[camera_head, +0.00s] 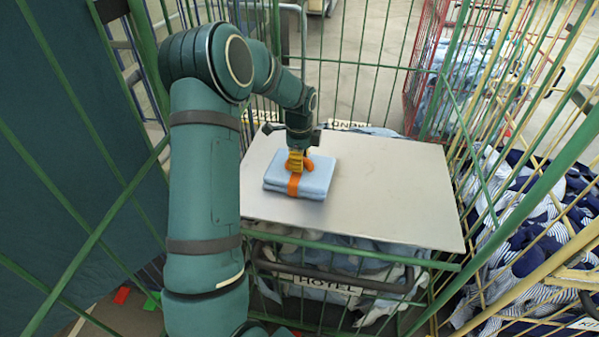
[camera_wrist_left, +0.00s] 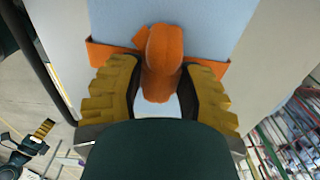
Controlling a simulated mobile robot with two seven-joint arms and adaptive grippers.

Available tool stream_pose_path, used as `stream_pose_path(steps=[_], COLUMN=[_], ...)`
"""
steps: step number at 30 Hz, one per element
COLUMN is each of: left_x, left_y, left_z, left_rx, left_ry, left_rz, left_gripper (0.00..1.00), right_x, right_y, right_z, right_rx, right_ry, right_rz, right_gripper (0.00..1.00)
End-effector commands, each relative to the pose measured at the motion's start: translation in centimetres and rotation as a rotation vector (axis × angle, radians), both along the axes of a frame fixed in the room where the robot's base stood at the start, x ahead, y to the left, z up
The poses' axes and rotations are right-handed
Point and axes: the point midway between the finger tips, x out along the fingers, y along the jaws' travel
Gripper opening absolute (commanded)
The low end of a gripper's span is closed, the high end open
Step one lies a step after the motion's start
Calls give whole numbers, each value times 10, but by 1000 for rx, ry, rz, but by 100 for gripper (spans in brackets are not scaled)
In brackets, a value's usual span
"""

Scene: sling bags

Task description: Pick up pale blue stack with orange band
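The pale blue folded stack (camera_head: 318,180) lies flat on a light grey board, left of the board's middle, with an orange band (camera_head: 294,186) around it. The band has a raised orange loop or knot on top, which shows large in the left wrist view (camera_wrist_left: 162,62). My left gripper (camera_head: 297,163) points down onto the stack. Its yellow fingers stand on both sides of the orange knot, close against it, and look shut on it (camera_wrist_left: 160,85). The stack still looks to rest on the board.
The grey board (camera_head: 390,195) is otherwise bare and lies over a green wire cage cart with cloth inside (camera_head: 340,255). Green bars (camera_head: 60,175) rise at the left. A yellow-barred cart with blue and striped cloth (camera_head: 540,240) stands at the right, close to the board.

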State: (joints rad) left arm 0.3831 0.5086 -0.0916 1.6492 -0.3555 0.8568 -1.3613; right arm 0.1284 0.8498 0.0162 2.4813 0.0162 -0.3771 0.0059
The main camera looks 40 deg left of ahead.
Motion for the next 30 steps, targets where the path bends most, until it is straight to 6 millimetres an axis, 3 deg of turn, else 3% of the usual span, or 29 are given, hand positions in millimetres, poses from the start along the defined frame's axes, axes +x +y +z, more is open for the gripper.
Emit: stream_pose_path(steps=[1, 2, 3, 17, 30], left_x=[0, 0, 0, 0, 1], left_y=[0, 0, 0, 0, 0], left_z=[0, 0, 0, 4, 76], left_rx=[0, 0, 0, 0, 2], left_ry=[0, 0, 0, -1, -4], left_rz=[0, 0, 0, 0, -1], left_gripper=[13, 3, 0, 0, 0], right_x=[0, 0, 0, 0, 0], right_y=[0, 0, 0, 0, 0], right_z=[0, 0, 0, 0, 8], right_rx=[0, 0, 0, 0, 2], right_ry=[0, 0, 0, 0, 0], right_rz=[0, 0, 0, 0, 0], right_gripper=[62, 62, 62, 62, 62])
